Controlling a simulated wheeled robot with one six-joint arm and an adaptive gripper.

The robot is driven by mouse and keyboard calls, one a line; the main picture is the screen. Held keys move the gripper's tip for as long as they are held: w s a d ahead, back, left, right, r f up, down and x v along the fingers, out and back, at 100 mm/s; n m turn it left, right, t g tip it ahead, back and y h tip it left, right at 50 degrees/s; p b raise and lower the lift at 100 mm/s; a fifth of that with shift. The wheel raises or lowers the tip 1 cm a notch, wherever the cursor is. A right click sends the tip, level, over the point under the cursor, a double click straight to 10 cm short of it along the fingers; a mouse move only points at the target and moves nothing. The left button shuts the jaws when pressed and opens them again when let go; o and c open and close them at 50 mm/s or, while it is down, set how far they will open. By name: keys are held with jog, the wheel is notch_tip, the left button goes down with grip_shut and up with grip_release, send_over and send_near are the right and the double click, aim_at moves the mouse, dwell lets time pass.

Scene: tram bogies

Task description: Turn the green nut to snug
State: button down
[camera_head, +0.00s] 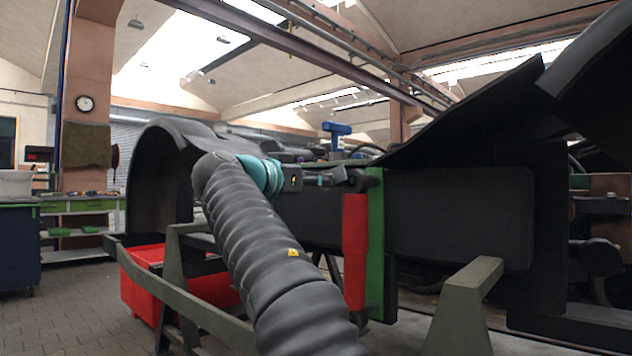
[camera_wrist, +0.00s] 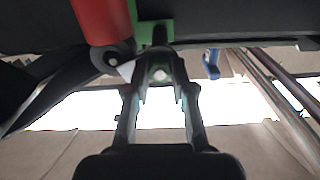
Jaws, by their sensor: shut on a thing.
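My gripper (camera_head: 340,177) reaches from the left to the top of a green upright plate (camera_head: 376,245) on the dark bogie frame. In the wrist view my gripper (camera_wrist: 160,88) is shut, its two fingers on either side of a small dark grey fitting (camera_wrist: 159,72) with a pale round middle. I take this fitting to be the nut, but I see no clear green on it. The green plate (camera_wrist: 151,32) shows just beyond it. The fingers partly hide the fitting. In the head view it is too small to tell.
A red cylinder (camera_head: 355,250) hangs along the green plate, close to my fingers; it also shows in the wrist view (camera_wrist: 102,20). A grey-green stand (camera_head: 465,305) is in front at right. A red bin (camera_head: 145,285) stands low at left. The floor at left is clear.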

jog(key=shift+f, duration=0.1)
jog(key=c, duration=1)
grip_release()
jog(key=v, duration=1.2)
